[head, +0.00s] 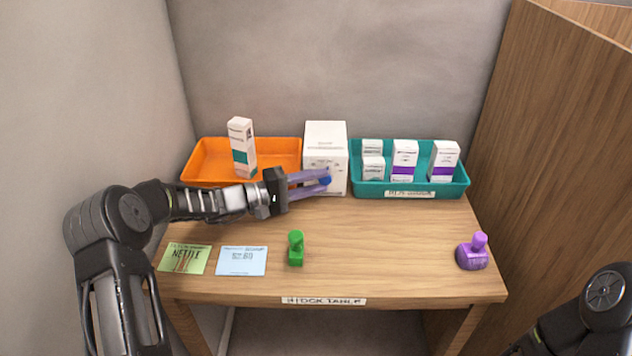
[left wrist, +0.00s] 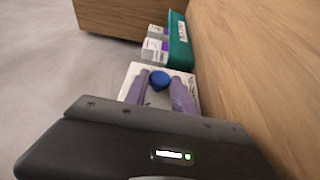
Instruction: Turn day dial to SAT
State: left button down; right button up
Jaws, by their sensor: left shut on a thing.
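A white box-shaped unit (head: 325,137) stands at the back of the table between two trays. A blue dial knob (head: 326,181) sits on its front face. My left gripper (head: 325,182) reaches in from the left with its purple fingers at the knob, shut on it. In the left wrist view the blue knob (left wrist: 160,79) shows between the two fingertips, in front of the white unit (left wrist: 131,71). The day marks on the unit are too small to read, so the dial's setting cannot be told. My right gripper is out of view; only part of my right arm shows at lower right.
An orange tray (head: 205,147) holds a white and teal carton (head: 241,146). A teal tray (head: 463,181) holds several white cartons. A green stamp (head: 296,248), a purple stamp (head: 473,252), a green card (head: 184,258) and a blue card (head: 241,261) lie nearer the front. The table's middle right is clear.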

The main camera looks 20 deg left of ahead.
pick_arm(q)
jog(key=shift+r, duration=0.1)
jog(key=shift+r+m+g+y, duration=0.25)
jog(key=shift+m+g+y, duration=0.15)
jog(key=shift+g+y, duration=0.5)
jog(key=shift+d+r+m+g+y+p, duration=0.15)
jog(key=shift+r+m+g+y+p, duration=0.25)
jog(key=shift+y, duration=0.7)
jog(key=y+p, duration=0.2)
jog(key=p, duration=0.1)
jog(key=m+g+y+p, duration=0.1)
jog(key=p, duration=0.2)
jog(key=g+y+p, duration=0.1)
jog(key=y+p, duration=0.1)
jog(key=p, duration=0.1)
jog(key=shift+w+d+r+y+p, duration=0.15)
jog(key=shift+d+r+y+p, duration=0.15)
jog(key=shift+d+r+p, duration=0.1)
jog(key=shift+f+m, duration=0.2)
jog(key=shift+m, duration=0.1)
